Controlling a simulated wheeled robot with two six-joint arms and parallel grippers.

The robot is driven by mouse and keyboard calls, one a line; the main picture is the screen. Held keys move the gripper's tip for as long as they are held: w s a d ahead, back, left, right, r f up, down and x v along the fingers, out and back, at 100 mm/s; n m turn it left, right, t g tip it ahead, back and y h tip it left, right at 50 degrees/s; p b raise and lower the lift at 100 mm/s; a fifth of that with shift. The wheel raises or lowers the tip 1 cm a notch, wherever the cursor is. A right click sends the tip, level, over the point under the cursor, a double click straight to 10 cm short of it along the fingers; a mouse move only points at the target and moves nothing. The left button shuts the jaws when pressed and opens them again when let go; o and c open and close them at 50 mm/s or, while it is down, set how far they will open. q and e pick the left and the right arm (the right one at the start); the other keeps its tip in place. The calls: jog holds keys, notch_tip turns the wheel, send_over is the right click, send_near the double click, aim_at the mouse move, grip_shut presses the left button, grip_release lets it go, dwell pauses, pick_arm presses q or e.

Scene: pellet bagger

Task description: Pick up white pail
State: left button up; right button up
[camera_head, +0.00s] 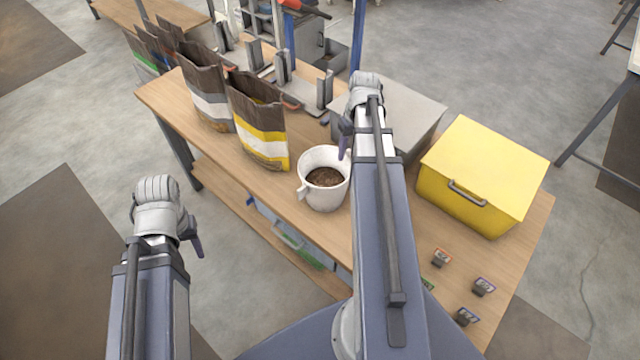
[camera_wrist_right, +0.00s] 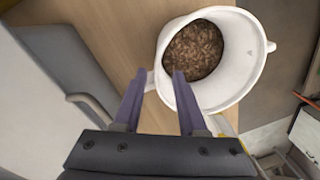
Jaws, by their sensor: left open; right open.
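The white pail (camera_head: 322,194) stands upright on the wooden workbench, with brown pellets in it. It also shows in the right wrist view (camera_wrist_right: 240,62), at the upper right of the picture. My right gripper (camera_head: 345,138) is open at the pail's right side. In the right wrist view its two fingers (camera_wrist_right: 158,85) point at the pail's near rim, by a small handle or lug; whether they touch it I cannot tell. Nothing is seen held. My left gripper (camera_head: 194,236) is open and empty, off the bench's front edge at the left, away from the pail.
A yellow box (camera_head: 480,175) with a handle and a grey box (camera_head: 410,112) stand right of the pail. Brown bags with yellow (camera_head: 260,120) and white (camera_head: 207,98) bands stand to its left. Small labelled blocks (camera_head: 440,257) lie at the bench's right end. A bin sits on the lower shelf.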

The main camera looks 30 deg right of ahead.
aim_at(343, 173)
jog(key=shift+a+f+b, duration=0.1)
jog(key=shift+f+b, duration=0.35)
jog(key=shift+b, duration=0.05)
jog(key=f+b, duration=0.7)
jog(key=shift+w+a, duration=0.15)
jog(key=shift+a, duration=0.25)
jog(key=shift+r, duration=0.1)
jog(key=shift+c, duration=0.3)
grip_shut()
dwell(0.6)
